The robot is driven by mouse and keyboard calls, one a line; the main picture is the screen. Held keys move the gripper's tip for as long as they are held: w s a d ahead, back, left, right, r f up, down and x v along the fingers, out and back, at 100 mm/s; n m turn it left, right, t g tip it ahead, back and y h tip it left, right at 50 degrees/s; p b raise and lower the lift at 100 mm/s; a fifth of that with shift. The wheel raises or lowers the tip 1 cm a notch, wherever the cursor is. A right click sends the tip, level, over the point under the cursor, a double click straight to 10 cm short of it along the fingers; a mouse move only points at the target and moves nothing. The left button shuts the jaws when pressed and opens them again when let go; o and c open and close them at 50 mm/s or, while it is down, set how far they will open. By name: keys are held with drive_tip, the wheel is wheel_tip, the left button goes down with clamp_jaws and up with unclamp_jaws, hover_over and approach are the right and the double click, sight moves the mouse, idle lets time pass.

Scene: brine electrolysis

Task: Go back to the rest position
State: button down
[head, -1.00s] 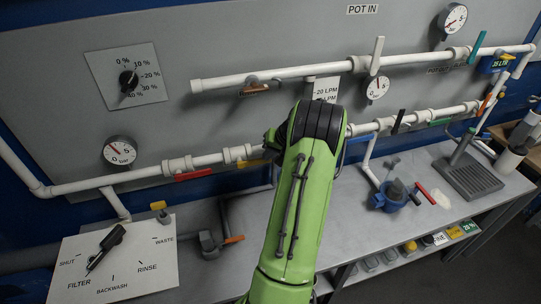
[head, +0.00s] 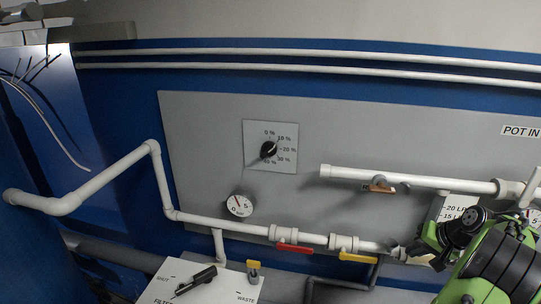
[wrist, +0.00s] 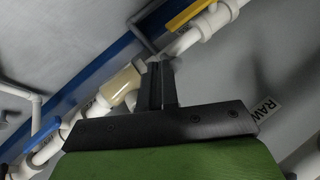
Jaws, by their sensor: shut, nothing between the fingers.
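My green arm with its black joint cover (head: 500,268) shows at the lower right of the head view, in front of the lower white pipe. The gripper's fingers are hard to make out there. In the wrist view my gripper (wrist: 158,68) is shut, its dark fingers together above the dark crossbar, with nothing held. Beyond it in the wrist view are a cream pipe fitting (wrist: 122,86), a yellow handle (wrist: 188,14) and a blue handle (wrist: 42,136).
A grey panel (head: 220,120) carries a percent dial (head: 268,150) and a gauge (head: 239,205). The lower pipe has a red handle (head: 295,248) and a yellow handle (head: 358,257). A filter selector plate (head: 222,290) sits at the bottom. A pipe elbow (head: 50,204) juts out at left.

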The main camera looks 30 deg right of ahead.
drive_tip(key=shift+w, duration=0.1)
drive_tip(key=w+a+r+n+g+b, duration=0.1)
drive_tip(key=w+a+r+n, duration=0.2)
drive_tip(key=a, duration=0.6)
drive_tip(key=w+a+r+n+b, duration=0.1)
drive_tip(key=w+a+r, duration=0.2)
drive_tip(key=w+a, duration=0.45)
drive_tip(key=w+a+r+n+g+b, duration=0.1)
drive_tip(key=w+a+r+n, duration=0.15)
drive_tip(key=a, duration=0.85)
drive_tip(key=s+a+r+n+b, duration=0.1)
drive_tip(key=s+a+n, duration=0.3)
drive_tip(key=a, duration=0.9)
drive_tip(key=s+a+f+n, duration=0.1)
drive_tip(key=s+a, duration=0.2)
drive_tip(key=s, duration=0.2)
drive_tip(key=s+a+f+n+t+b, duration=0.1)
drive_tip(key=s+a+f, duration=0.1)
drive_tip(key=s, duration=0.4)
drive_tip(key=shift+a+f, duration=0.25)
drive_tip(key=shift+a, duration=0.4)
drive_tip(key=c, duration=1.8)
unclamp_jaws()
drive_tip(key=shift+s, duration=0.1)
